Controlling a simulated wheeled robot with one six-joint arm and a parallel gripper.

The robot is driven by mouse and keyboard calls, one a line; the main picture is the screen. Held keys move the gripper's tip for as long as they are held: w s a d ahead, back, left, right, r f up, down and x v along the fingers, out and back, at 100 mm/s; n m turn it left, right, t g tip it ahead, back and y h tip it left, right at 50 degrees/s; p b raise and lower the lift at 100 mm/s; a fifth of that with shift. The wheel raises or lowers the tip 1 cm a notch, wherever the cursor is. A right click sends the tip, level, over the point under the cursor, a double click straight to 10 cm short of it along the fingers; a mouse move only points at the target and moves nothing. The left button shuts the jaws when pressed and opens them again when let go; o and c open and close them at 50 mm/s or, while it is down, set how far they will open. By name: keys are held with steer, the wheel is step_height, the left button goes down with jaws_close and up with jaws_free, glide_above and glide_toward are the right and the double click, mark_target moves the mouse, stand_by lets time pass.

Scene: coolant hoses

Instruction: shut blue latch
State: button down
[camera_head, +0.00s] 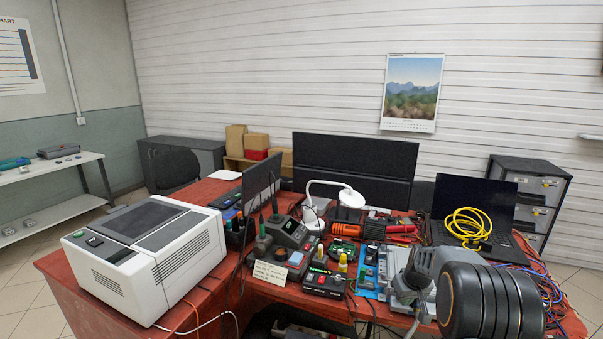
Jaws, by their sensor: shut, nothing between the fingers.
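I cannot make out a blue latch in the head camera view. A small blue area (369,283) shows among small parts on the red bench, left of a grey device, but I cannot tell what it is. No gripper fingers can be made out.
The red bench (205,285) is crowded. A white boxy machine (150,250) stands left, a white lamp (333,190) in the middle, and a yellow cable coil (467,222) on an open laptop (472,200) at right. Dark monitors (355,168) stand behind.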

steer(key=shift+s+d+f, duration=0.1)
steer(key=shift+d+f, duration=0.05)
steer(key=shift+f, duration=0.3)
steer(key=shift+s+d, duration=0.15)
steer(key=shift+s, duration=0.15)
stand_by(0.3)
step_height(320, 180, up, 6)
steer(key=p, duration=0.3)
steer(key=shift+w, duration=0.2)
steer(key=shift+r, duration=0.15)
